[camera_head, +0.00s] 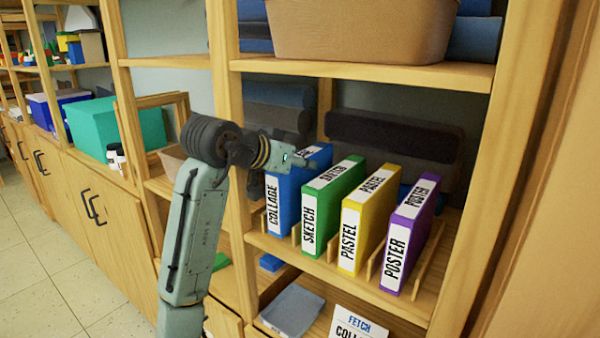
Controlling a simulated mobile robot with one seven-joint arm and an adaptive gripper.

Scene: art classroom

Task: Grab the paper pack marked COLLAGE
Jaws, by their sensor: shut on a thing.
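The blue paper pack marked COLLAGE (289,211) stands upright at the left end of a row of packs on the middle shelf. My gripper (303,162) reaches in from the left and is at the pack's top edge, shut on it. The fingertips are small and partly hidden, so the exact contact does not show. The upper part of the pack is partly covered by my gripper. The pack still stands in the row beside the green pack.
A green SKETCH pack (329,214), a yellow PASTEL pack (365,226) and a purple POSTER pack (408,240) stand to the right, between thin wooden dividers. A shelf board (370,71) runs above. Dark rolls (395,136) lie behind.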

